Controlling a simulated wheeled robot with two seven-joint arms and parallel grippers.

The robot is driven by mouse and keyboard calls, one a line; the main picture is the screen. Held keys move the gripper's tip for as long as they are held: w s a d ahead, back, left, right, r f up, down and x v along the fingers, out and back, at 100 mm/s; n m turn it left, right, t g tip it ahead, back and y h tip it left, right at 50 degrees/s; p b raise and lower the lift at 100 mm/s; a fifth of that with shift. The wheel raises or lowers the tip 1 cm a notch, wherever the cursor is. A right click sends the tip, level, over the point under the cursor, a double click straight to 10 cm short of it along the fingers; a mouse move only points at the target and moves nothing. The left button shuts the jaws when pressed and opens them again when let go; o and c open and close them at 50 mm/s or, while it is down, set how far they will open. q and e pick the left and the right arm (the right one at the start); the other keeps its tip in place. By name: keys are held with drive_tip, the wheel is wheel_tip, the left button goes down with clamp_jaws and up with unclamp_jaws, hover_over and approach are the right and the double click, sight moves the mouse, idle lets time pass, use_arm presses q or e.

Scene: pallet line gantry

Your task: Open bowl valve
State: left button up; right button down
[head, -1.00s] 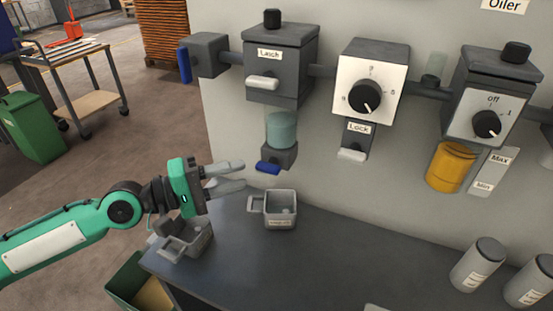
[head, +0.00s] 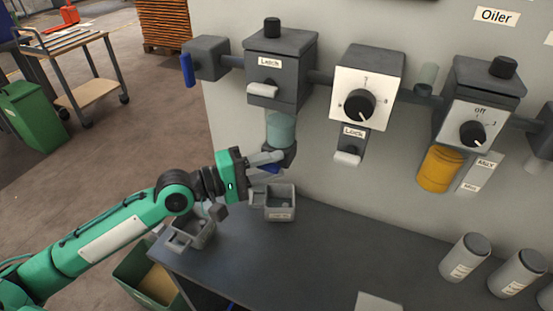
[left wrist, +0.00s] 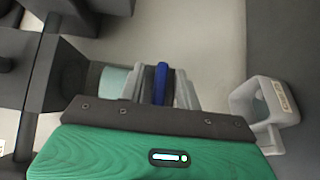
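The bowl valve's blue lever (head: 270,169) sits under the pale teal bowl (head: 281,130) of the left wall unit. My left gripper (head: 270,166) is at the lever, with a finger on either side of it. In the left wrist view, the blue lever (left wrist: 161,83) stands between the two fingers of the left gripper (left wrist: 162,88), and a narrow gap shows beside it, so the fingers look open around it. The lever is partly hidden by the fingers in the head view. My right gripper is in neither view.
A grey cup with a handle (head: 281,215) stands on the bench (head: 300,260) just below the lever. Another grey container (head: 186,235) is near the bench's left edge, below my arm. Another blue lever (head: 187,70) hangs at the upper left. Grey canisters (head: 465,258) stand at the right.

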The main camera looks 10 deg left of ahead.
use_arm(q)
drive_tip(key=shift+x, duration=0.8)
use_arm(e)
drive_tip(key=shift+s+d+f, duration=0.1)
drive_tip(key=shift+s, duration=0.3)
